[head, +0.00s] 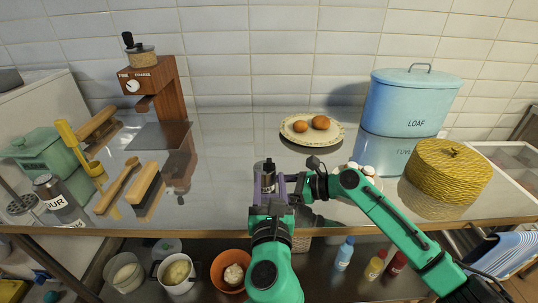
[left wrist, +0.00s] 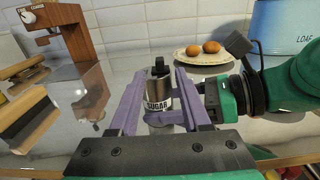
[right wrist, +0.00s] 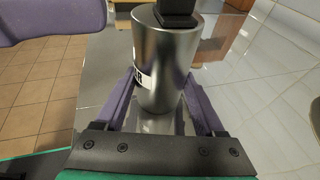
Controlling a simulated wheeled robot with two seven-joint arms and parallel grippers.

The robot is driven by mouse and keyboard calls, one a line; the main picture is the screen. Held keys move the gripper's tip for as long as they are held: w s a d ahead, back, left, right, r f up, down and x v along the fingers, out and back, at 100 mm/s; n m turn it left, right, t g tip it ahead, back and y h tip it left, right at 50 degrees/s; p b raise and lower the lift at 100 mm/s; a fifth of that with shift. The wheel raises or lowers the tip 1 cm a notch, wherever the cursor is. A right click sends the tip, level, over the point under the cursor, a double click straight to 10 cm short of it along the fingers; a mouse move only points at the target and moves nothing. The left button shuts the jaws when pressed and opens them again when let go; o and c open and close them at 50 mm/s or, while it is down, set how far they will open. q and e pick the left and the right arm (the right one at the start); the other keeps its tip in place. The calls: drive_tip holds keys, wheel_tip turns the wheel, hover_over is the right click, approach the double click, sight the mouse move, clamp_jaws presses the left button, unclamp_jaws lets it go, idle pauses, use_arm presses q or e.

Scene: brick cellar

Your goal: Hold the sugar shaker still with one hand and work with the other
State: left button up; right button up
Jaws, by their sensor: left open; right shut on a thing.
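The sugar shaker (head: 268,172) is a small steel cylinder with a black top and a SUGAR label. It stands upright on the shiny metal counter (head: 230,140), near its front edge. In the left wrist view the shaker (left wrist: 158,92) sits between the purple fingers of my left gripper (left wrist: 157,84), which is open around it. My right gripper (right wrist: 158,90) comes in from the right and is shut on the shaker (right wrist: 165,65), low on its body. A purple finger of my left gripper shows at the upper left of the right wrist view.
A plate (head: 300,137) with two brown eggs lies behind. A blue LOAF bin (head: 408,100) and a yellow woven basket (head: 446,170) stand right. A coffee grinder (head: 170,95), brushes (head: 148,190) and a FLOUR tin (head: 60,198) stand left. Pots and bottles sit on the shelf below.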

sight(269, 159)
use_arm(q)
drive_tip(key=w, duration=1)
drive_tip(key=shift+w, duration=0.25)
drive_tip(key=shift+f, duration=0.1)
clamp_jaws()
idle(0.7)
